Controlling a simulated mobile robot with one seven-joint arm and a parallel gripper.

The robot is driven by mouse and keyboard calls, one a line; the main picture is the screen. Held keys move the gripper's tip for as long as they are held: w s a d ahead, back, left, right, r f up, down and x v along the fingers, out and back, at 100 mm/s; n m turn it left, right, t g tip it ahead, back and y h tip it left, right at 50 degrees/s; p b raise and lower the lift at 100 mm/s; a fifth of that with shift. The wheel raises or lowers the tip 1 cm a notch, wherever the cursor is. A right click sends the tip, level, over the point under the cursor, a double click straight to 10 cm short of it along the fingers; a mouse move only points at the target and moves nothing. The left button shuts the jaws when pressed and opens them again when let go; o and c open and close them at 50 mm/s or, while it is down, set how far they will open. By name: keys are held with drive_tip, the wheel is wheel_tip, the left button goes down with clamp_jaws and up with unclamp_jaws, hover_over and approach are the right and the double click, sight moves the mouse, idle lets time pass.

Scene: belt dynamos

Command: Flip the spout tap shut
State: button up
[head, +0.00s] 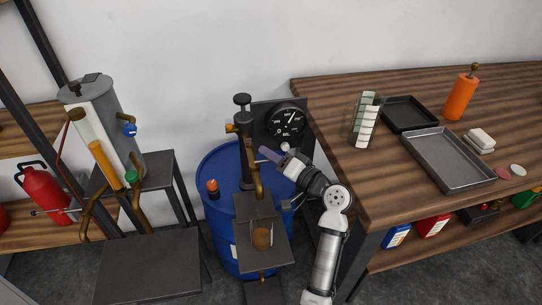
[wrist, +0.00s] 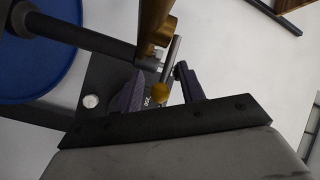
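The spout tap shows in the wrist view as a brass spout body (wrist: 152,25) with a thin steel lever (wrist: 174,60) ending in a yellow ball knob (wrist: 160,90). In the head view, the curved brass spout (head: 254,172) hangs from the dark pump (head: 243,120) on the blue drum (head: 220,170). My gripper (wrist: 157,86) is open, its two purple-grey fingers apart, with the lever's knob end between them in the wrist view. I cannot tell whether either finger touches it. In the head view, my gripper (head: 268,153) is just right of the spout and hides part of it.
A round black gauge (head: 286,122) on a dark panel stands close behind my gripper. A small dark platform with a brown cup (head: 262,238) is below the spout. The wooden workbench (head: 330,110) edge is close on the right. A grey tank (head: 110,115) stands left.

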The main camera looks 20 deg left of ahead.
drive_tip(key=b+v, duration=0.3)
drive_tip(key=v, duration=1)
drive_tip(key=shift+s+d, duration=0.1)
